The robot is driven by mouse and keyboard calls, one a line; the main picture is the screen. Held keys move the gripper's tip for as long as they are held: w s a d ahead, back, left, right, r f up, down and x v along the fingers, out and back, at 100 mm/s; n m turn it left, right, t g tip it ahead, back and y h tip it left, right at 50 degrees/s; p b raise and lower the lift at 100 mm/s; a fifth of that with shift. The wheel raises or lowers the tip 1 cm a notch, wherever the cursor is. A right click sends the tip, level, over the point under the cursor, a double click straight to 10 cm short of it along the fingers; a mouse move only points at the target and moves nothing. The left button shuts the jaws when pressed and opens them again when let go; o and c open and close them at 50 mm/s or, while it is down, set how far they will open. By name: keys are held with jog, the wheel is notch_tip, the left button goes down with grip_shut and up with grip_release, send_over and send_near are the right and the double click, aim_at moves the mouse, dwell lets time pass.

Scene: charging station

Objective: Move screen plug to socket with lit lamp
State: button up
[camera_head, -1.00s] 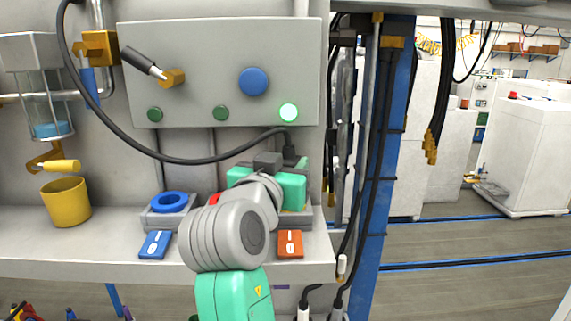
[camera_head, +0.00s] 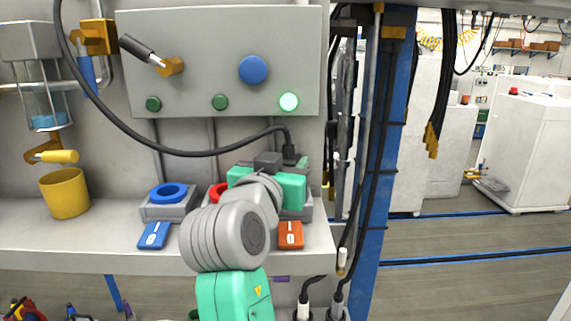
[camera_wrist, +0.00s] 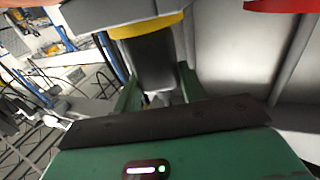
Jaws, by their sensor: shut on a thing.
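My gripper (camera_head: 268,180) is green and grey and sits in front of the right end of the shelf. It is shut on the dark screen plug (camera_wrist: 155,60), which shows between the fingers in the wrist view, close to a yellow ring (camera_wrist: 150,28). The plug's black cable (camera_head: 230,148) loops in from the left and drops behind the gripper. The right lamp (camera_head: 289,101) is lit bright green; the left (camera_head: 153,104) and middle (camera_head: 220,102) lamps are dark. The right socket (camera_head: 305,209) is mostly hidden behind the gripper, so I cannot tell whether the plug is seated.
The blue-ringed socket (camera_head: 167,191) is empty at left; the red-ringed socket (camera_head: 217,191) is partly covered by my arm. Blue (camera_head: 154,235) and orange (camera_head: 290,235) switches lie at the shelf front. A yellow cup (camera_head: 66,195) stands at left, a blue post (camera_head: 385,150) at right.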

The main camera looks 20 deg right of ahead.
jog(key=o, duration=1.2)
jog(key=shift+c, duration=0.2)
jog(key=shift+f, duration=0.1)
jog(key=b+v, duration=0.2)
jog(key=v, duration=0.5)
jog(key=shift+s+a+b, duration=0.2)
jog(key=shift+a+b, duration=0.05)
jog(key=shift+b, duration=0.15)
jog(key=shift+s, duration=0.1)
jog(key=s+a+r+n+t+y+p, duration=0.1)
jog(key=s+a+n+t+y, duration=0.3)
jog(key=s, duration=0.5)
jog(key=s+a+r+n+t+y+p, duration=0.1)
jog(key=s+a+r+n+t+y, duration=0.3)
jog(key=s+a+t+y, duration=0.3)
jog(key=s+a+y, duration=0.1)
jog(key=s+a, duration=0.2)
jog(key=a, duration=0.1)
jog(key=shift+s, duration=0.15)
